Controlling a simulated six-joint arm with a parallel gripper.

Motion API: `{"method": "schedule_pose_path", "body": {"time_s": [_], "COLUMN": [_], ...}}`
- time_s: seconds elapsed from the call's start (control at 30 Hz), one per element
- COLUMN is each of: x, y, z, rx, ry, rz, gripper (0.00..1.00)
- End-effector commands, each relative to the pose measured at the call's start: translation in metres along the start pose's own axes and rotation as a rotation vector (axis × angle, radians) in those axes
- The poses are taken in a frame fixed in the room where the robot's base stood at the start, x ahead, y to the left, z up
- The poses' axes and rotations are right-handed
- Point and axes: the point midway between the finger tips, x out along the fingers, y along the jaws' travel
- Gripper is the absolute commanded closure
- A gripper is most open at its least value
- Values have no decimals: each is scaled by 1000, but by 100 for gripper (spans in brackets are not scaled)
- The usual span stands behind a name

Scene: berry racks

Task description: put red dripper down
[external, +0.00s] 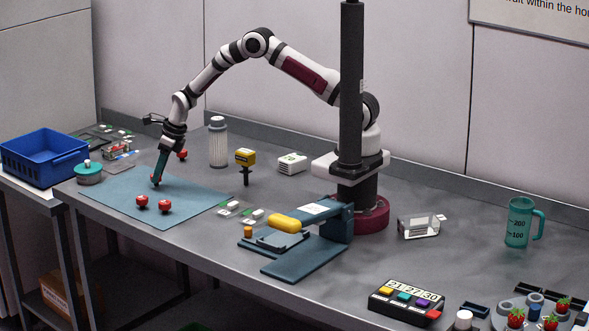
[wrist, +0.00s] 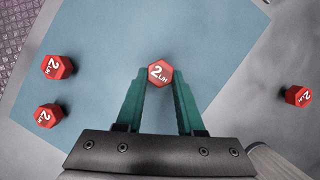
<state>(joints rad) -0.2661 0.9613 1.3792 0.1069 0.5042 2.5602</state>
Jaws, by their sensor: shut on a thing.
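My gripper (external: 157,180) points down over the blue mat (external: 122,186) at the left of the table. Its teal fingers are shut on a red dripper (wrist: 160,73), a small hexagonal piece marked 2 L/H, held at the fingertips. It sits low at the mat; I cannot tell whether it touches. Two more red drippers, the first (external: 141,201) and the second (external: 165,206), lie on the mat; the wrist view shows them at left. Another red dripper (external: 182,154) lies off the mat on the grey table, at right in the wrist view (wrist: 298,95).
A teal round container (external: 88,175) stands by the mat's left corner, near a blue crate (external: 45,158). A white ribbed cylinder (external: 218,145) and a yellow-topped device (external: 245,160) stand behind the mat. A blue press-like fixture (external: 305,255) is to the right. Much of the mat is bare.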

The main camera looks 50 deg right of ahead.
Motion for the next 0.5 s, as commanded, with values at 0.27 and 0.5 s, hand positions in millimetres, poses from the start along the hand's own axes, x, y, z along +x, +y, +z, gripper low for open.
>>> {"method": "schedule_pose_path", "body": {"time_s": [0.27,0.5], "x": [6,7], "y": [0,0], "z": [-2,-3], "rx": [0,-1], "ry": [-1,-1], "rz": [-1,-1], "gripper": [100,34]}}
